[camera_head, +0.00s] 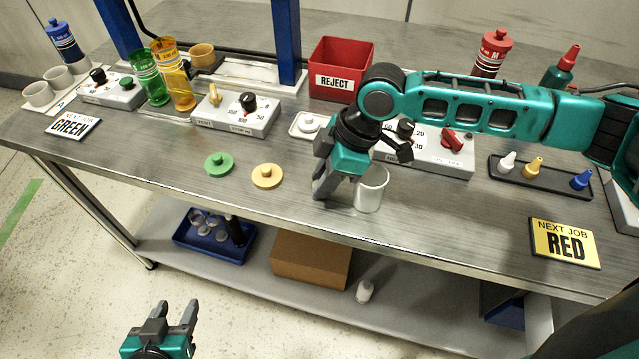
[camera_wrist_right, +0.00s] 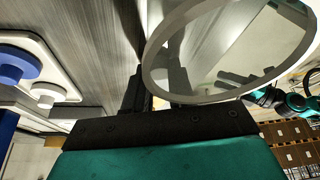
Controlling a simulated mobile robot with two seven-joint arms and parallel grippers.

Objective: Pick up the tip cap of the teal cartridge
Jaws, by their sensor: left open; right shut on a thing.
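The teal cartridge (camera_head: 556,78) stands at the back right of the bench in the head view, upright or slightly tilted, with a red pointed tip cap (camera_head: 571,55) on top. My right arm passes in front of its lower part. My right gripper (camera_head: 350,190) is at the front edge of the bench, well left of the cartridge, shut on a clear cup (camera_head: 372,190). The cup's round rim (camera_wrist_right: 160,75) fills the upper part of the right wrist view. My left gripper (camera_head: 174,311) is open and empty, low in front of the bench.
A black tray (camera_head: 516,178) with white, yellow and blue nozzles lies at right, behind a yellow NEXT JOB RED sign (camera_head: 565,258). A red REJECT bin (camera_head: 341,55), pump boxes and a red-capped bottle (camera_head: 492,52) stand further back. Green (camera_head: 219,165) and yellow (camera_head: 267,176) discs lie near the front edge.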

